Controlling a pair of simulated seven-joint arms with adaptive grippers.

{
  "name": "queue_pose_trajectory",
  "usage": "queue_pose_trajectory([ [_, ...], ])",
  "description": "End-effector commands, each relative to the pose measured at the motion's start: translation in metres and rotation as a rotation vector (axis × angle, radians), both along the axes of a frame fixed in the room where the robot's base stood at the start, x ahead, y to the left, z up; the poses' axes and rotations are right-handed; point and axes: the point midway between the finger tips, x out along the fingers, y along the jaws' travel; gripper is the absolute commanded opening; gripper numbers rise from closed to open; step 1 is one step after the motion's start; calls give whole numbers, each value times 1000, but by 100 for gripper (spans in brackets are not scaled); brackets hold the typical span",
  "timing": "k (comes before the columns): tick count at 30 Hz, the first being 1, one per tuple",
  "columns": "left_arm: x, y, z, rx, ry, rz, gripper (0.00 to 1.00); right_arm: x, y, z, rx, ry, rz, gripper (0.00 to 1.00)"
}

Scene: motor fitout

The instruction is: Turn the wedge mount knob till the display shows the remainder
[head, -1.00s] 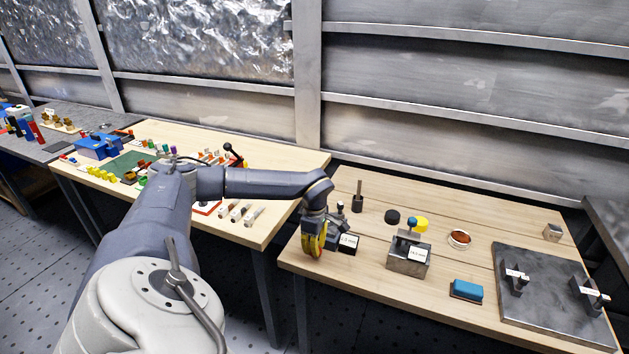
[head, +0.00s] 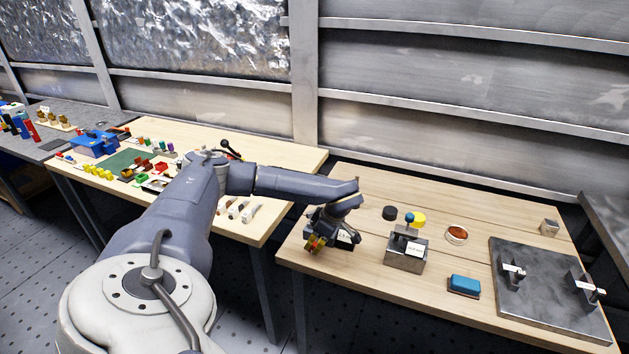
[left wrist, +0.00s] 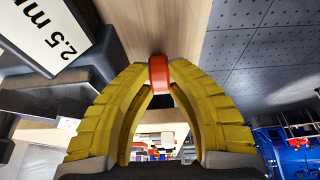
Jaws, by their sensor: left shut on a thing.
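My left gripper (head: 314,245) is at the left part of the right-hand table, beside the wedge mount, which is mostly hidden behind my wrist. In the left wrist view its two yellow fingers (left wrist: 158,82) close at their tips on a red knob (left wrist: 159,72). Dark metal parts of the mount (left wrist: 45,102) lie left of the fingers. My right gripper is not in view.
A metal block (head: 405,254) with a blue-topped knob and a white label stands to the right.

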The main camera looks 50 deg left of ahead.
Motion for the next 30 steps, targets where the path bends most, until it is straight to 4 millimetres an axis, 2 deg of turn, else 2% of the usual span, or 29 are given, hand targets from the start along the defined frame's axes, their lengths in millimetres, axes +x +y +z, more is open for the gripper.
queue_pose_trajectory([
  [1, -1, -1, -1, -1, 2, -1, 20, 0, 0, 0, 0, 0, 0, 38],
  [4, -1, 0, -1, -1, 2, 0, 29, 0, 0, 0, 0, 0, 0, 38],
  [14, 1, -2, 4, -2, -1, 0, 29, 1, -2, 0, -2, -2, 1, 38],
  [17, 3, -5, 14, -2, -3, -1, 29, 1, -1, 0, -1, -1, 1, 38],
  [30, 14, -28, 79, -1, -3, -2, 29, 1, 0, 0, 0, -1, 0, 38],
])
